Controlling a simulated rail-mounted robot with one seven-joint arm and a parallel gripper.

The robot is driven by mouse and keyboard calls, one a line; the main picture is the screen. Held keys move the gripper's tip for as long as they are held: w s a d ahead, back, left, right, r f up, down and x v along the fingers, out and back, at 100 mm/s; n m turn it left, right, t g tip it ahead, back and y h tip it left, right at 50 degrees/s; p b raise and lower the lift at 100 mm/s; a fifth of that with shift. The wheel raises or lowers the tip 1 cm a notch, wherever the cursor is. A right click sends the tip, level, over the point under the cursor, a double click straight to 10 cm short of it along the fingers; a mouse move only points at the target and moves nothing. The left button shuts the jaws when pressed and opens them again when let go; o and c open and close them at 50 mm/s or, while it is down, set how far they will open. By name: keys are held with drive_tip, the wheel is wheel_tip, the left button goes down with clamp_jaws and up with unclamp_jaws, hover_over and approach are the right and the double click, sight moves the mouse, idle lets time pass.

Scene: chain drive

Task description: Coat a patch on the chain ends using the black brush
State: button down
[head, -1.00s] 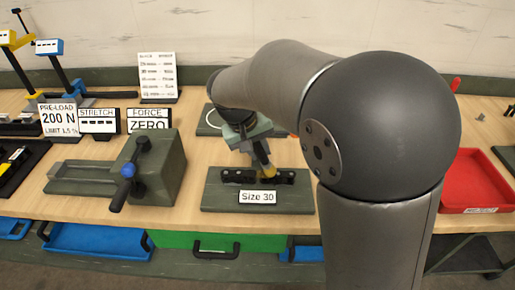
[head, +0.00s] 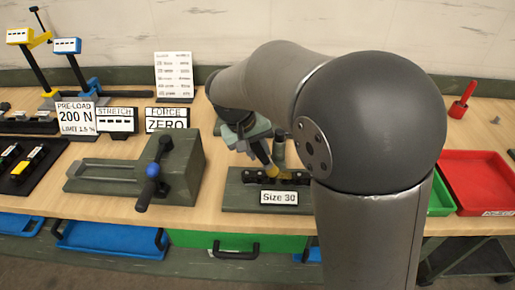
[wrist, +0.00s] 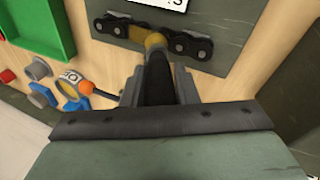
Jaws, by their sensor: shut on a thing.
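My gripper (wrist: 160,92) is shut on the dark handle of the black brush (wrist: 155,75). In the head view my gripper (head: 250,143) is above the green-grey Size 30 block (head: 235,200). The brush's yellow tip (wrist: 155,42) is down at the black chain (wrist: 193,46) on the block, apparently touching it. A yellowish patch (wrist: 138,34) shows between the dark links, beside the tip. In the head view the chain (head: 295,178) is partly hidden behind the brush and the label.
A clamp with a blue-knobbed lever (head: 152,170) stands left of the block. A red tray (head: 478,180) is at the right. A green tray (wrist: 38,25) and an orange ball (wrist: 86,88) show in the wrist view. Signs stand at the back left.

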drive_tip(key=v, duration=0.1)
drive_tip(key=p+v, duration=0.2)
drive_tip(key=shift+w+a+r, duration=0.1)
drive_tip(key=shift+w+r, duration=0.05)
drive_tip(key=shift+r, duration=0.25)
drive_tip(key=shift+r+p, duration=1.7)
drive_tip(key=shift+r, duration=0.6)
